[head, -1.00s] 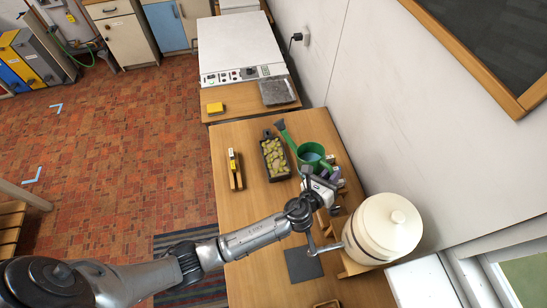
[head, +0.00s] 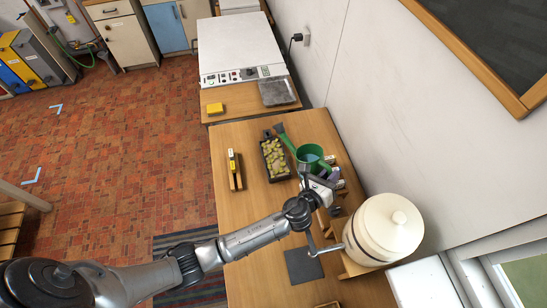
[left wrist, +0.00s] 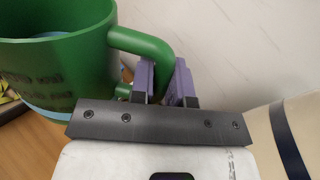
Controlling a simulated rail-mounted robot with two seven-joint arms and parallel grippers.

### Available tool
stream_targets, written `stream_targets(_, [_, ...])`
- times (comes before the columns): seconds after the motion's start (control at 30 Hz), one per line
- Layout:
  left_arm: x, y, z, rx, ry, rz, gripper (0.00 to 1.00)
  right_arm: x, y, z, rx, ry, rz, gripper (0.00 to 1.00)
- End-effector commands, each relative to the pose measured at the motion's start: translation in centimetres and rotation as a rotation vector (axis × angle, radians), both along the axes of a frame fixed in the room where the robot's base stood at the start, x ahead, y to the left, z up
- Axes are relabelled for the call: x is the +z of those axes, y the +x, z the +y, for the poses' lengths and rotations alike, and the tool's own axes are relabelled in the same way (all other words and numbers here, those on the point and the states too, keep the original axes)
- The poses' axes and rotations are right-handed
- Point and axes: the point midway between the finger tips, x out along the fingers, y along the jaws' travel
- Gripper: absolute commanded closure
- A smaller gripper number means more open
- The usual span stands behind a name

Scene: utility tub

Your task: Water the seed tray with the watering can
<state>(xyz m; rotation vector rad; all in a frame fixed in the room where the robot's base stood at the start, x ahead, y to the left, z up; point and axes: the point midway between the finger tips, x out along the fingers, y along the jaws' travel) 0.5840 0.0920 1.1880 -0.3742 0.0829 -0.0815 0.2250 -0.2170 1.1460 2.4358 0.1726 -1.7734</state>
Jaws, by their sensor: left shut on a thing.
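The green watering can (head: 311,154) stands on the wooden table, its spout pointing up and left toward the seed tray; bluish water shows inside. It also shows in the left wrist view (left wrist: 60,75), with its handle at the purple finger pads. My left gripper (head: 332,174) is shut on the can's handle, from the near right side; the left wrist view shows its fingers (left wrist: 165,85) around it. The seed tray (head: 275,158) is a dark tray with several pale green clumps, just left of the can. My right gripper is not in view.
A cream crock with a lid (head: 384,229) stands on a wooden stand close to the right of my left wrist. A small wooden block with a yellow item (head: 234,169) lies left of the tray. A dark square mat (head: 303,264) lies nearer. The wall is close behind the can.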

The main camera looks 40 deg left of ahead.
Motion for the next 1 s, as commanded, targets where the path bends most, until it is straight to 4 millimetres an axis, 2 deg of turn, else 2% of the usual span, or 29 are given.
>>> stream_targets(1.0, [-1.5,0.3,0.8,0.000,-0.057,0.015,1.00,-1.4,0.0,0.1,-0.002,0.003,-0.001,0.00])
